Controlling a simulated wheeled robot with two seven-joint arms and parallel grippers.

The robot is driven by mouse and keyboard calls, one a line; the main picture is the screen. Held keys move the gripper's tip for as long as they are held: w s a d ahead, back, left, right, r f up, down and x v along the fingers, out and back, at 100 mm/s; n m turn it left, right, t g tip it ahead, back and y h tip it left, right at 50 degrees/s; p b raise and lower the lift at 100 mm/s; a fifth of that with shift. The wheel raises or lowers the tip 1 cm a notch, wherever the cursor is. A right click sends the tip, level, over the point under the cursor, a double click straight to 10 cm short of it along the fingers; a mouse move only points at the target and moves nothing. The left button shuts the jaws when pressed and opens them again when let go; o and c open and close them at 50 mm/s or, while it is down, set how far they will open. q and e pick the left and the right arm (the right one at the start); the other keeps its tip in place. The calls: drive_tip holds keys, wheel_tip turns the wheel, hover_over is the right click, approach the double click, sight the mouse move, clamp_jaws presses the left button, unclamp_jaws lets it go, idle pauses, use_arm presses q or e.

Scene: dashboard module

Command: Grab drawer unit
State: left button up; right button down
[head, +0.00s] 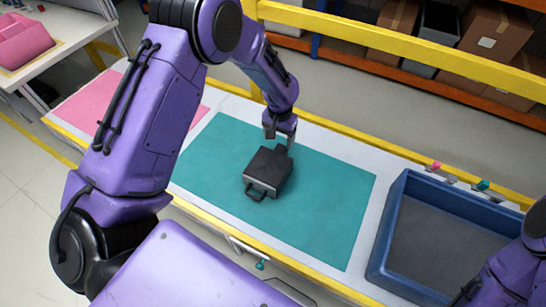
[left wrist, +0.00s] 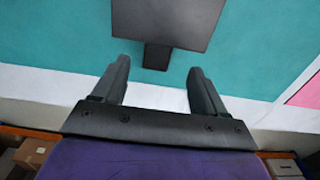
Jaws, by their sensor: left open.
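The drawer unit (head: 268,170) is a dark box with a loop handle on its near side, lying on the teal mat (head: 330,205). My left gripper (head: 280,138) is just behind its far edge, fingers pointing down. In the left wrist view the drawer unit (left wrist: 168,18) is at the top, with a dark tab (left wrist: 157,56) sticking out towards the gripper. The left gripper (left wrist: 158,78) is open there, its two fingers apart with nothing held between them. The tab lies ahead of the gap. I cannot tell whether either finger touches the unit. My right gripper is not in view.
A blue-walled tray (head: 385,225) stands on the right of the table. Small pink and teal pieces (head: 434,166) lie behind it. A pink mat (head: 88,100) is on the left. A yellow rail (head: 400,52) runs behind the table. The mat around the unit is clear.

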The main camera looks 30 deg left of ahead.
sight(279, 150)
use_arm(q)
wheel_tip(279, 150, down, 8)
drive_tip(key=shift+d+r+p, duration=0.1)
drive_tip(key=shift+d+p, duration=0.05)
drive_tip(key=shift+p, duration=0.9)
drive_tip(key=shift+f, duration=0.35)
drive_tip(key=c, duration=1.3)
